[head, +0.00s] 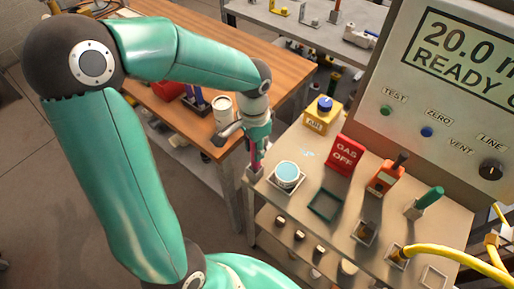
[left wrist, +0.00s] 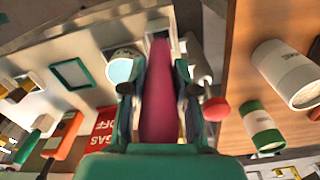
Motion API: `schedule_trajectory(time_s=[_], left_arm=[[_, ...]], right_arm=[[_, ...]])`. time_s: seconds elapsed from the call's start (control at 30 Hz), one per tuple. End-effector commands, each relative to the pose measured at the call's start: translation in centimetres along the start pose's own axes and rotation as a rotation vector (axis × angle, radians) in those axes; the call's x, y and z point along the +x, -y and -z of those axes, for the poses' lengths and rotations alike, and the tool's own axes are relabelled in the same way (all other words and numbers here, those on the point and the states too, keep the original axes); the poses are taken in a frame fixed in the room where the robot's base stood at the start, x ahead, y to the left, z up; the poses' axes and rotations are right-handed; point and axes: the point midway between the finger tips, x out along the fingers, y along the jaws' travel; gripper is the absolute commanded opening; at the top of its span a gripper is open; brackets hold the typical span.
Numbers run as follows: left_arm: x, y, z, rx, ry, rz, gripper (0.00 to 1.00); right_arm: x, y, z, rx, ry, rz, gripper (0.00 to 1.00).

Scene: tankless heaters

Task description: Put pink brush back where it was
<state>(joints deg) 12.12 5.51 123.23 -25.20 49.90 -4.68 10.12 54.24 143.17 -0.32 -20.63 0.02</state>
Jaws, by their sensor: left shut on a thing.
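The pink brush (head: 254,160) is in my left gripper (head: 258,146). In the left wrist view its magenta body (left wrist: 159,105) lies between the two fingers of the left gripper (left wrist: 157,88), which are shut on it. In the head view the brush points down at a small pale square holder (head: 254,172) at the left corner of the metal bench. In the left wrist view the brush's far end overlaps this holder (left wrist: 157,27). I cannot tell whether the tip is inside it or just above. My right gripper is not in view.
The metal bench (head: 307,172) carries a cup of blue liquid (head: 287,174), an empty green square frame (head: 325,204), a red GAS OFF sign (head: 345,155) and a yellow block (head: 322,117). A wooden table (head: 190,117) with a white canister (head: 223,108) stands close on the left.

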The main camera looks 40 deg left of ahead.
Motion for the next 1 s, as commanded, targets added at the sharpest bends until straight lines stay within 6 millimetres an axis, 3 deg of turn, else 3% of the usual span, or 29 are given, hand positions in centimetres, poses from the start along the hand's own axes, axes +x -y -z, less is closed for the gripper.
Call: schedule_trajectory(time_s=[0.27,0.3,0.43,0.8,1.0], left_arm=[[0.2,0.0,0.0,0.0,0.0,0.0,0.0],[0.2,0.0,0.0,0.0,0.0,0.0,0.33],[0.1,0.0,0.0,0.0,0.0,0.0,0.54],[-0.2,0.0,0.1,0.001,-0.001,0.001,0.54],[-2.4,0.0,0.2,0.001,-0.006,0.002,0.54]], right_arm=[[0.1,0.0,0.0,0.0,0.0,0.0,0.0],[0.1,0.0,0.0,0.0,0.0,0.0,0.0],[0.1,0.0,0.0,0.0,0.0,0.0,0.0],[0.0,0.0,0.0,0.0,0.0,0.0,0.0],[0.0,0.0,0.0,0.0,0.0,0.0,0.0]])
